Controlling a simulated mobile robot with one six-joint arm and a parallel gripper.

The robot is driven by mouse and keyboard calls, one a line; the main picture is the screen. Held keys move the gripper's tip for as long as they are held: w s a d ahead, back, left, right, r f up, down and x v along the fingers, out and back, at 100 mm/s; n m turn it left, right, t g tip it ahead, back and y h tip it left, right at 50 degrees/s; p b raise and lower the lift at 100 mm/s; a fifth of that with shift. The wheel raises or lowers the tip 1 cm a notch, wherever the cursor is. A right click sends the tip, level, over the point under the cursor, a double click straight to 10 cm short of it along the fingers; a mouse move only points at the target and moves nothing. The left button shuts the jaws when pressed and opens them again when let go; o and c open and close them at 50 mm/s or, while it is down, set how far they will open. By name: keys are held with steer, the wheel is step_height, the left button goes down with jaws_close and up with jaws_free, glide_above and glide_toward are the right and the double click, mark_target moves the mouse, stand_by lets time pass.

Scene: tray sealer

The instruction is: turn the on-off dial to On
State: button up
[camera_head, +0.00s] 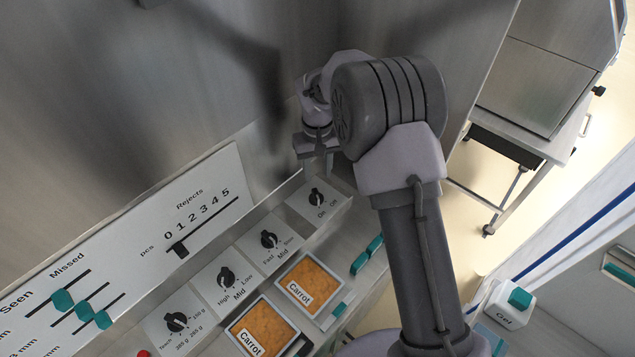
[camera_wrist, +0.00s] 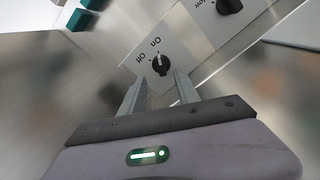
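The on-off dial (camera_head: 317,197) is a small black knob on a light plate at the far end of the row of dials. Its On and Off labels are beside it. In the wrist view the dial (camera_wrist: 160,65) shows a pale mark, but I cannot tell for sure which label it points to. My gripper (camera_head: 318,165) is just above the dial in the head view. In the wrist view my gripper (camera_wrist: 157,86) has its two fingers apart, with the dial beyond and between their tips. Nothing is held, and I see no contact.
Other dials stand nearby: the speed dial (camera_head: 269,239), the High-Low dial (camera_head: 226,276) and the weight dial (camera_head: 177,321). Carrot trays (camera_head: 318,275) lie in front of them. A steel wall rises behind.

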step_height(320, 180, up, 7)
steer(key=p, duration=0.1)
stand_by(0.3)
steer(key=s+d+r+m+t+y+b, duration=0.1)
steer(key=s+d+r+m+t, duration=0.15)
steer(key=s+r, duration=0.45)
steer(key=s+d+r+m+t+b, duration=0.1)
steer(key=s+d+r+b, duration=0.15)
steer(key=s+r, duration=0.55)
steer(key=s+d+f+m+t, duration=0.1)
steer(key=s+m, duration=0.1)
steer(key=s, duration=0.6)
steer(key=s+d+f+m+t+y+b, duration=0.1)
steer(key=s, duration=0.7)
steer(key=shift+d+f+m+b, duration=0.15)
steer(key=shift+d+m+b, duration=0.15)
steer(key=shift+m, duration=0.05)
steer(key=shift+s, duration=0.1)
